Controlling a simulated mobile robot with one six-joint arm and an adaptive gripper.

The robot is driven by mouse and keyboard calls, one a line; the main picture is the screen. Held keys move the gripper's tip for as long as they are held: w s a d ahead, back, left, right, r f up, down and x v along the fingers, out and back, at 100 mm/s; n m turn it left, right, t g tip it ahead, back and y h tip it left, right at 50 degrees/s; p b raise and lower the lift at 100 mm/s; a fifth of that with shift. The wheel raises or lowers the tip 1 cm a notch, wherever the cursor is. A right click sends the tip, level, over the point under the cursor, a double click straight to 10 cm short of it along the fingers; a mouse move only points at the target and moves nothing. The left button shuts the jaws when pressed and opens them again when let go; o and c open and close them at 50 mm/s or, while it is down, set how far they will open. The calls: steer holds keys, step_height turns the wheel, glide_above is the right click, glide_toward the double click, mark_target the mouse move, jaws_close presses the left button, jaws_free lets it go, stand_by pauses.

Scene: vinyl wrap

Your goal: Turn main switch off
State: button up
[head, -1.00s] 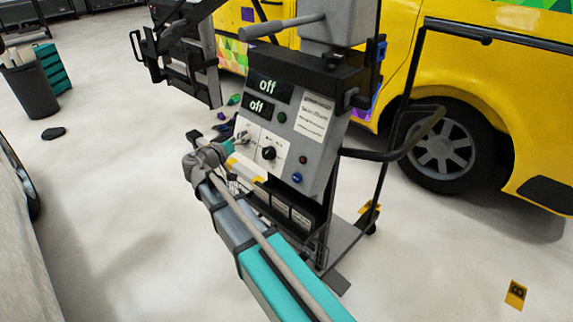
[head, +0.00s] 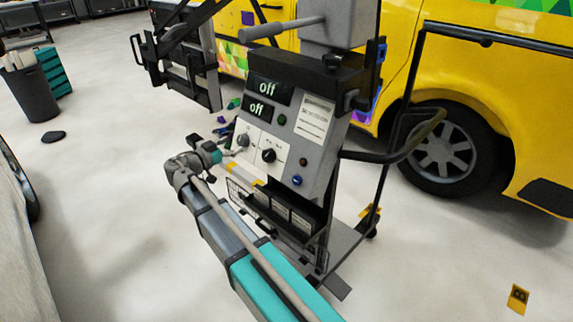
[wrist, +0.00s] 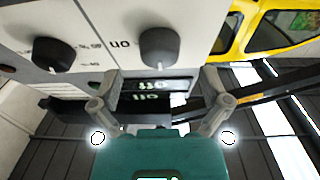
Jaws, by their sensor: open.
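The grey control panel (head: 312,130) stands on a wheeled cart, with two dark displays (head: 264,97) that both read "off". A grey rotary switch (head: 243,140) sits at the panel's left. In the wrist view this grey switch (wrist: 158,48) is beside an upside-down "ON" label. A black knob (head: 268,156) is to its right in the head view; it also shows in the wrist view (wrist: 52,55). My gripper (wrist: 160,76) is open and empty, its fingertips on either side of the grey switch and apart from it. In the head view my gripper (head: 229,150) is small and partly unclear.
Small green, red and blue buttons (head: 297,180) are on the panel. A bent handle (head: 410,145) sticks out right, and a yellow vehicle (head: 455,70) stands behind. A dark bin (head: 32,92) is at far left.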

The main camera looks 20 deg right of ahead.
steer(key=v, duration=1.1)
steer(key=s+d+n+g+y+p, duration=0.3)
steer(key=d+p, duration=0.3)
steer(key=d, duration=0.2)
steer(key=s+d+n+g+y+p, duration=0.2)
steer(key=s+d+g+y+p, duration=0.1)
steer(key=d+p, duration=0.35)
steer(key=s+d+r+n+g+y+p, duration=0.1)
steer(key=s+d+r+n+y+p, duration=0.1)
steer(key=s+r+n+y+p, duration=0.1)
steer(key=s+d+r+n+g+y+p, duration=0.1)
steer(key=s+d+r+n+y+p, duration=0.2)
steer(key=s+p, duration=0.7)
steer(key=shift+d+r+n+g+y+p, duration=0.35)
steer(key=shift+r+n+y+p, duration=0.3)
steer(key=shift+r+y, duration=0.9)
steer(key=shift+f+y, duration=0.35)
